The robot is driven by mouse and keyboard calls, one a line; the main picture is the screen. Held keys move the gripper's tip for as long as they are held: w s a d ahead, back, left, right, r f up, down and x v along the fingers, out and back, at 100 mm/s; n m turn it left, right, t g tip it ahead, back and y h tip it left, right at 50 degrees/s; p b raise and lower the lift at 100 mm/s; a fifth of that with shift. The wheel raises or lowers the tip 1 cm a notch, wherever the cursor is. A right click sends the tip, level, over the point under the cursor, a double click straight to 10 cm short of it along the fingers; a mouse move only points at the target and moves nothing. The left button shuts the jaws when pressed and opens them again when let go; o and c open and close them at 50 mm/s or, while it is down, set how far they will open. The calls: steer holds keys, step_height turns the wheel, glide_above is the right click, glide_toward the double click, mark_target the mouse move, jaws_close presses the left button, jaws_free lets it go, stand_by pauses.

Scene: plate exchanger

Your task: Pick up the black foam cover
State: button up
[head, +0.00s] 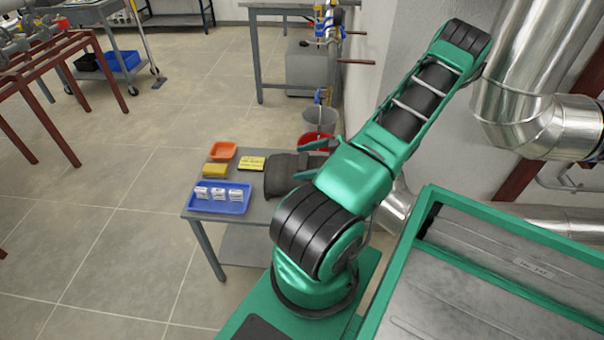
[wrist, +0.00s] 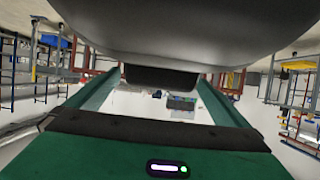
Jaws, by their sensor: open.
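A dark grey-black, soft-looking padded piece (head: 287,176), which looks like the black foam cover, lies on the right part of a small grey table in the head view. My arm hides some of its right side. My gripper (wrist: 158,88) is open in the wrist view, its two green fingers wide apart with nothing held between them. In the head view the gripper is mostly hidden behind my arm, and only green finger-like parts show above the table. The cover cannot be made out clearly in the wrist view.
The small table (head: 234,232) also holds a blue tray (head: 220,207) with white items, an orange tray (head: 222,151), and yellow pieces (head: 214,170). Buckets (head: 320,120) stand behind it. Shiny pipes (head: 535,115) and a wall are on the right. Floor is free on the left.

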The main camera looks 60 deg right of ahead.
steer(key=c, duration=1.5)
steer(key=shift+r, duration=0.8)
step_height(320, 180, up, 2)
steer(key=shift+r, duration=0.25)
steer(key=s+a+r, duration=0.1)
steer(key=a+r, duration=0.1)
steer(key=a, duration=0.1)
steer(key=a+r, duration=0.2)
steer(key=a, duration=0.2)
steer(key=s+a+r, duration=0.1)
steer(key=a+r, duration=0.2)
steer(key=a, duration=0.1)
steer(key=shift+s+a, duration=0.2)
steer(key=shift+s, duration=0.15)
